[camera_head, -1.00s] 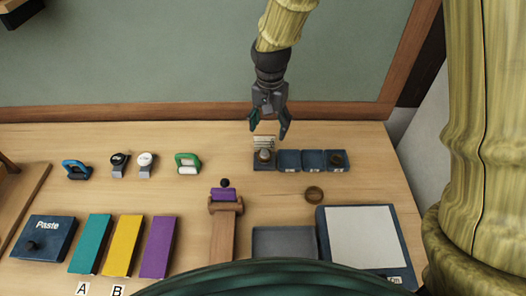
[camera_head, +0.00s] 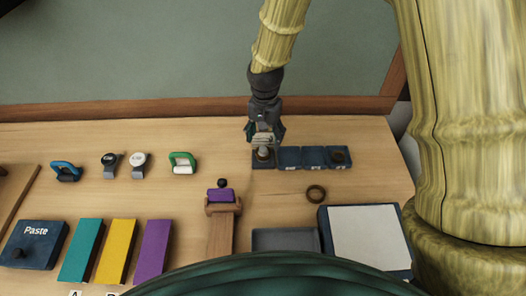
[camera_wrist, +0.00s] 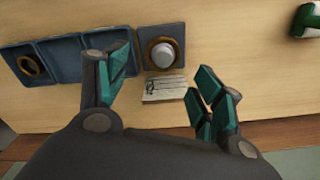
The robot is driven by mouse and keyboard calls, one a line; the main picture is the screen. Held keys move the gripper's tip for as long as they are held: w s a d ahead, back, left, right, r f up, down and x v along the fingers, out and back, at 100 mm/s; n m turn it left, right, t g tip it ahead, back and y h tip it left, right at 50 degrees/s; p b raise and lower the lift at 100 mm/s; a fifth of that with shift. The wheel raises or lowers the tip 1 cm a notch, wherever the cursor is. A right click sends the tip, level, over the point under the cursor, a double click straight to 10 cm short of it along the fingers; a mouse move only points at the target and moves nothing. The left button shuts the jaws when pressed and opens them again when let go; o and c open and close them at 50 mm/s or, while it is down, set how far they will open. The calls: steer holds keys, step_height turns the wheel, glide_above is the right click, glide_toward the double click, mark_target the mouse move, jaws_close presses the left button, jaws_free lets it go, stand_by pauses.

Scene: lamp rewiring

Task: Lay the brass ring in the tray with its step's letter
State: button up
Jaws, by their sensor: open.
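A loose brass-coloured ring (camera_head: 316,193) lies flat on the bench in front of the trays. A second ring (camera_head: 338,157) lies in the rightmost of three small blue trays; it also shows in the wrist view (camera_wrist: 28,66). The middle tray (camera_wrist: 65,62) and the left tray (camera_head: 290,157) look empty. A brass ring (camera_wrist: 161,52) surrounds a pale round knob on a dark square base (camera_head: 264,165) beside the left tray. My gripper (camera_wrist: 163,82) is open and empty above this base, a pale card (camera_wrist: 165,88) showing between its fingers. The tray letters are too small to read.
A grey shallow tray (camera_head: 285,240) and a white-topped panel (camera_head: 367,238) stand at the front right. A wooden stand with a purple block (camera_head: 220,195) is left of the loose ring. A green-handled item (camera_head: 182,163) stands farther left. A board rises behind the bench.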

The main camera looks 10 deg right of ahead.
mark_target(263, 148)
steer(key=shift+s+a+f+p, duration=0.15)
steer(key=shift+f+p, duration=0.65)
steer(key=shift+f, duration=0.3)
steer(key=shift+a+f+p, duration=0.1)
steer(key=shift+f+p, duration=0.45)
steer(key=shift+f, duration=1.1)
steer(key=c, duration=1.1)
steer(key=shift+r, duration=0.1)
steer(key=shift+r+b, duration=1.65)
steer(key=shift+r, duration=3.25)
